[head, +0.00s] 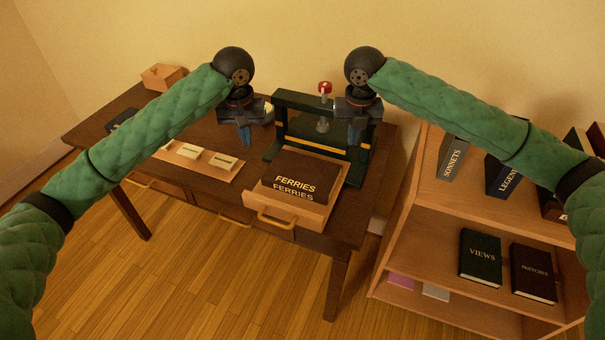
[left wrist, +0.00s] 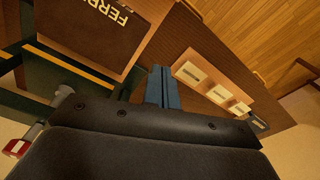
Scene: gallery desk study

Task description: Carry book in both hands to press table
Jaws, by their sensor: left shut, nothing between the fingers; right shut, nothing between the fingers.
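My left gripper (head: 244,138) is above the table, left of the press, shut and empty. My right gripper (head: 355,136) is shut and empty in front of the press's right side. Both are apart from the book. In the left wrist view the book (left wrist: 95,35) shows at the upper left, and the blue fingers are together.
A tray with pale blocks (head: 205,158) lies left of the book. A small wooden box (head: 163,77) stands at the back left. A bookshelf (head: 410,225) on the right holds several dark books, including VIEWS (head: 480,257). Wood floor in front is clear.

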